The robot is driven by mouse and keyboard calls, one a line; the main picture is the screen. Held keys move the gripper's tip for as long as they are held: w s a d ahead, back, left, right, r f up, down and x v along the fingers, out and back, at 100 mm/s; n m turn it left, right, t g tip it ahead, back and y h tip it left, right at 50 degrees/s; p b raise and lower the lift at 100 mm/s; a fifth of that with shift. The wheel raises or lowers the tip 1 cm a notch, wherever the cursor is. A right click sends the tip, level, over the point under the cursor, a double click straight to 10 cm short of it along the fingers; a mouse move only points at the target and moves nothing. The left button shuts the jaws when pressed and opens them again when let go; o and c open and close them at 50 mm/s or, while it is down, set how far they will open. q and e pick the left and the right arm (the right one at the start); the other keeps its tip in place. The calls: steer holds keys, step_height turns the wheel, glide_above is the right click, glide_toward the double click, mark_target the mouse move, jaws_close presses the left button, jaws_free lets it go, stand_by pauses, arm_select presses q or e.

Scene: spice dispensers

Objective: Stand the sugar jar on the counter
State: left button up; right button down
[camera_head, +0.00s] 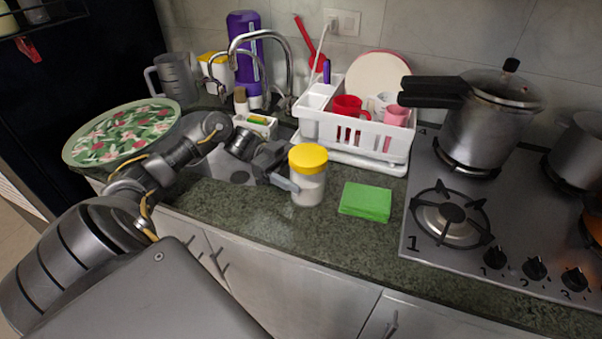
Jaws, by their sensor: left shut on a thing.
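The sugar jar (308,187) is a clear jar with pale contents and a yellow lid. It is upright at the front part of the dark green counter (250,212), left of a green cloth or pad. My left gripper (291,185) reaches it from the left and is shut on its side. Whether the jar's base touches the counter I cannot tell. The far finger is hidden by the jar. My right gripper is not in view.
The green pad (366,201) lies just right of the jar. A white dish rack (345,128) stands behind, the sink (222,166) is at the left. The stove (480,225) with a pressure cooker (488,125) is at the right. Bare counter lies in front of the jar.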

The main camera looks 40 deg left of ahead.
arm_select(q)
steer(key=shift+f, duration=0.1)
steer(key=shift+f, duration=0.15)
steer(key=o, duration=1.5)
steer(key=shift+c, duration=0.2)
